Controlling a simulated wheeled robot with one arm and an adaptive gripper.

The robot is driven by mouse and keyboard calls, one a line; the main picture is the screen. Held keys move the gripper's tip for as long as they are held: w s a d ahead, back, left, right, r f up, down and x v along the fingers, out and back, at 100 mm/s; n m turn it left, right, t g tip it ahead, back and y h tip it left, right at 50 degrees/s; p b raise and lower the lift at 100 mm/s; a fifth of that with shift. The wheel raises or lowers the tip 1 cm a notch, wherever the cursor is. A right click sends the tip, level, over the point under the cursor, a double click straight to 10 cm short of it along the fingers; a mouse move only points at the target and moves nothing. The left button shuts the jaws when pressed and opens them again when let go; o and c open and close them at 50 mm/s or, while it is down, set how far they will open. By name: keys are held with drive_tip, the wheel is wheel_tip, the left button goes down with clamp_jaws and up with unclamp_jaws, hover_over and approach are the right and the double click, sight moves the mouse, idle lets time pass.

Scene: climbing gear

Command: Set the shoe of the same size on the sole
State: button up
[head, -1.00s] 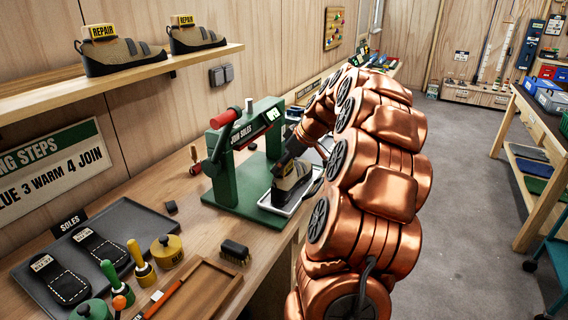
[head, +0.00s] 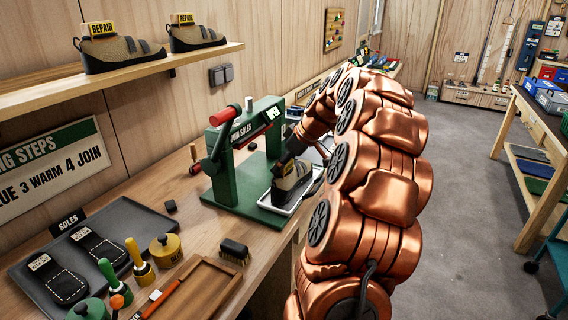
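A tan and black climbing shoe (head: 291,180) is at the white-rimmed tray (head: 268,204) at the front of the green sole press (head: 236,165). My gripper (head: 285,160) is at the top of this shoe; its fingers are small and partly hidden, so I cannot tell whether they are shut on it. Any sole under the shoe is hidden. Two black soles, one on the left (head: 58,283) and one on the right (head: 98,246), lie on the dark tray (head: 140,213) by the "SOLES" sign. Two more shoes, one on the left (head: 120,50) and one on the right (head: 195,37), stand on the shelf with "REPAIR" tags.
A brush (head: 235,252), a wooden tray (head: 205,287), yellow and green hand tools and a yellow pot (head: 166,251) crowd the front of the bench. The press frame with its red-handled lever (head: 226,117) stands close beside my gripper. The floor at right is clear.

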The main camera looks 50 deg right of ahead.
drive_tip(key=o, duration=1.4)
drive_tip(key=shift+c, duration=0.2)
drive_tip(key=v, duration=1.2)
drive_tip(key=shift+r, duration=0.1)
